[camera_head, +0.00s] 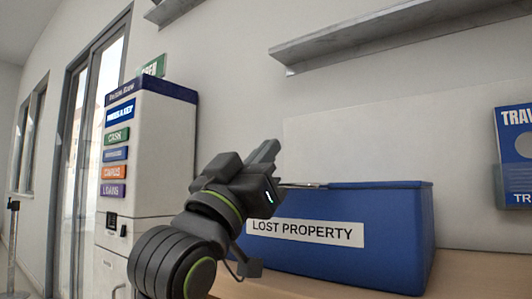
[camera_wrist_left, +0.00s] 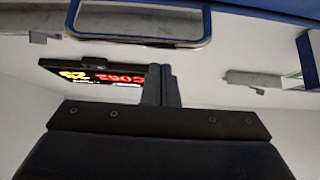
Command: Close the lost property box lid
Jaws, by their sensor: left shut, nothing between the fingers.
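The blue lost property box (camera_head: 340,262) stands on the wooden counter, with a white "LOST PROPERTY" label on its front. Its top edge looks level in the head view, with a thin dark and silvery part (camera_head: 303,185) lying along it at the left. I cannot tell from this low angle whether the lid is fully down. My left gripper (camera_head: 266,152) is shut and empty, just above and in front of the box's left end, and hides that corner. Its shut fingers also show in the left wrist view (camera_wrist_left: 160,84). My right gripper is not in view.
A service kiosk (camera_head: 150,150) with coloured signs stands at the left. A grey shelf (camera_head: 390,38) is on the wall above the box. A blue travel leaflet display (camera_head: 514,160) is at the right. Bare counter (camera_head: 475,275) shows right of the box.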

